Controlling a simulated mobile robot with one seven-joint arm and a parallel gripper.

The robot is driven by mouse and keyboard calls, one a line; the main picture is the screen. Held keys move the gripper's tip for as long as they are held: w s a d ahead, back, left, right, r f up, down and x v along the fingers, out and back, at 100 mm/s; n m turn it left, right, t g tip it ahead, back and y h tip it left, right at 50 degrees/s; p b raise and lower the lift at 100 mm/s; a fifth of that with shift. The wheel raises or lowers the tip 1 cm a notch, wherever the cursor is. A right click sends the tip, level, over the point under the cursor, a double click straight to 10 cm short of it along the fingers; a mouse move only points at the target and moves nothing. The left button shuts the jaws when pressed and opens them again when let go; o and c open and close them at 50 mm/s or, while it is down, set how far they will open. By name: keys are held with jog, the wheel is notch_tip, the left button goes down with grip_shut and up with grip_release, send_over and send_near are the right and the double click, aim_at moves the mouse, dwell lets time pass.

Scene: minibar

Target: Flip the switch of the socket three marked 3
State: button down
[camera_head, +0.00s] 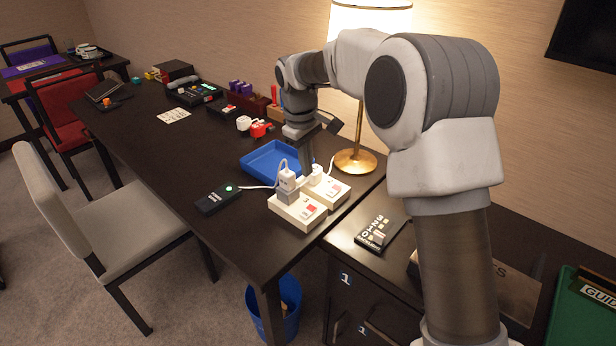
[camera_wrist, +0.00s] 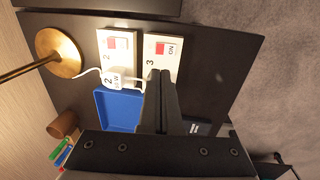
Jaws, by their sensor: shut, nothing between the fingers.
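Socket three (camera_wrist: 151,38) is a white box with a red switch (camera_wrist: 160,48) next to the word ON and a printed 3 in the wrist view. In the head view it appears to be the nearer socket box (camera_head: 298,212), with a white plug (camera_head: 287,180) standing at its far end. Socket two (camera_wrist: 115,36) lies beside it with its own red switch and a white plug marked 2 (camera_wrist: 113,80). My gripper (camera_head: 307,172) points down by the plugs, its fingers (camera_wrist: 160,74) together and empty. They cover the plug end of socket three in the wrist view.
A blue tray (camera_head: 262,168) lies behind the sockets, and a gold lamp base (camera_head: 355,161) stands to the right. A black device (camera_head: 218,199) with a green light is cabled at the left. The table edge runs close to the sockets.

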aim_at(311, 209)
jog(key=f+b, duration=0.1)
jog(key=f, duration=0.3)
jog(key=f+b, duration=0.1)
jog(key=f, duration=0.3)
jog(key=w+d+f+b, duration=0.1)
jog(key=f, duration=0.3)
jog(key=shift+w+f, duration=0.1)
jog(key=shift+f, duration=0.25)
jog(key=shift+s+a+r, duration=0.15)
jog(key=shift+s+a, duration=0.35)
jog(key=shift+s, duration=0.15)
